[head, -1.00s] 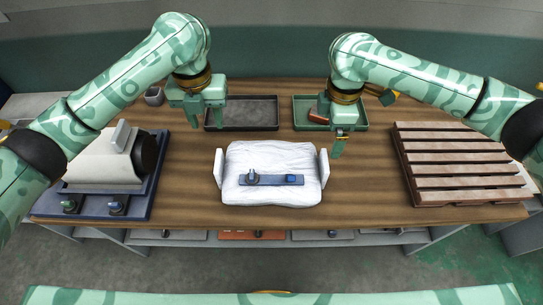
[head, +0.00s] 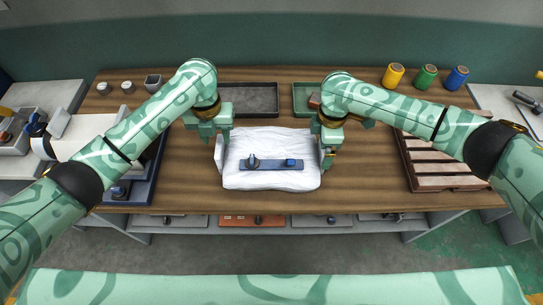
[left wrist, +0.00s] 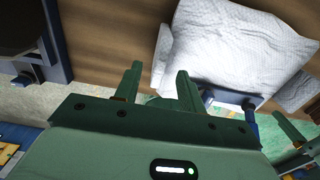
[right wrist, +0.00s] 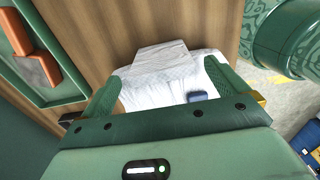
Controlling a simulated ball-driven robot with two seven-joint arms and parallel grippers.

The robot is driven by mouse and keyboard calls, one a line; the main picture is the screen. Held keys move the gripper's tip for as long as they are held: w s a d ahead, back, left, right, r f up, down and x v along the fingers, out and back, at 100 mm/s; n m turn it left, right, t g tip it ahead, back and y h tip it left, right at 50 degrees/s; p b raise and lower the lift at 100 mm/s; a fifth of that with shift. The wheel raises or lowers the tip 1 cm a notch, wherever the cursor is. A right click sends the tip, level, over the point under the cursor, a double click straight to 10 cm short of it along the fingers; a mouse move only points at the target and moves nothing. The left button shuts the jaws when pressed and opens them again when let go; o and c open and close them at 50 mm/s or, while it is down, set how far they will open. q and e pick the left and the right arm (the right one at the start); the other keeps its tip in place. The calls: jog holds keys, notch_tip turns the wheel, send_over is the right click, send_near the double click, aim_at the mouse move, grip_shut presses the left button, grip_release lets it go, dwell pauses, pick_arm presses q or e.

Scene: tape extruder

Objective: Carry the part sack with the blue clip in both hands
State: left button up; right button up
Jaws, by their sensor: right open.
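The white part sack (head: 272,140) lies on the wooden table, with a blue clip (head: 270,164) across its front. A pale upright handle (head: 219,152) stands at its left side; the right-hand one is mostly hidden behind my gripper. My left gripper (head: 218,138) is at the left handle. In the left wrist view its fingers (left wrist: 157,85) are apart, with the handle's pale edge near them. My right gripper (head: 328,160) is at the sack's right side. In the right wrist view its fingers (right wrist: 160,90) are wide open, with white sack surface (right wrist: 160,95) seen between them.
A dark tray (head: 249,98) and a green tray (head: 303,99) stand behind the sack. A slatted wooden rack (head: 446,183) is at the right. A machine on a blue base (head: 122,193) is at the left. Yellow, green and blue spools stand at the back right.

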aim_at(218, 145)
pick_arm(q)
jog(key=shift+f, duration=2.2)
pick_arm(e)
jog(key=shift+f, duration=2.25)
pick_arm(q)
jog(key=c, duration=0.8)
pick_arm(e)
jog(key=c, duration=0.8)
pick_arm(q)
grip_shut()
pick_arm(e)
jog(key=c, duration=1.3)
pick_arm(q)
jog(key=shift+r, duration=0.1)
pick_arm(e)
jog(key=shift+r, duration=0.1)
